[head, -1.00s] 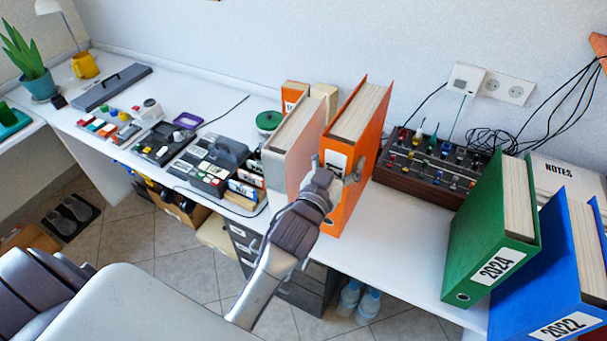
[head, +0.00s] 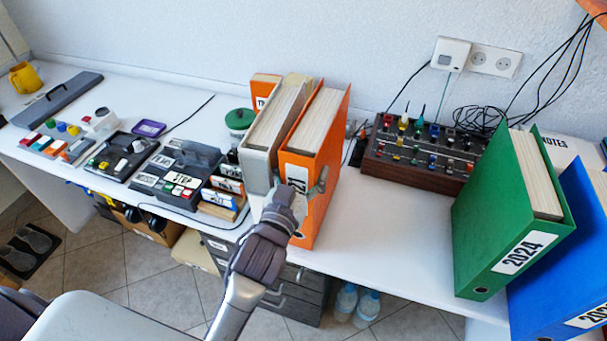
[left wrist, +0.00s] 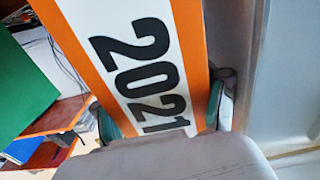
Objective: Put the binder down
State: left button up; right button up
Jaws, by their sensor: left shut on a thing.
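An orange binder (head: 327,150) stands upright near the front edge of the white desk, directly right of a grey binder (head: 262,135). My left gripper (head: 298,187) is shut on its spine from the front. In the left wrist view the orange binder's white label (left wrist: 145,65) reads 2021, with a finger on each side of the spine. I cannot tell whether its base touches the desk or whether it touches the grey binder. My right gripper is not in view.
A green 2024 binder (head: 510,215) and a blue binder (head: 570,260) stand at the right. A control box with colored knobs (head: 415,152) sits behind. Bare desk (head: 395,220) lies between the orange and green binders. Several small devices fill the left side.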

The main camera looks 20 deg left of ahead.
pick_arm(q)
jog(key=shift+s+d+r, duration=0.1)
jog(key=shift+r, duration=0.15)
jog(key=shift+s, duration=0.1)
jog(key=o, duration=1.5)
jog(key=shift+f, duration=0.3)
jog(key=shift+o, duration=0.2)
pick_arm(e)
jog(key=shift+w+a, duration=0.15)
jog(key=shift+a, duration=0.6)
pick_arm(q)
jog(key=shift+s+r, duration=0.1)
jog(key=shift+r, duration=0.05)
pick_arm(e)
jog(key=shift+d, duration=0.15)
pick_arm(q)
jog(key=s+b, duration=0.2)
jog(key=s, duration=0.9)
jog(key=shift+s+a, duration=0.25)
jog(key=shift+s, duration=0.15)
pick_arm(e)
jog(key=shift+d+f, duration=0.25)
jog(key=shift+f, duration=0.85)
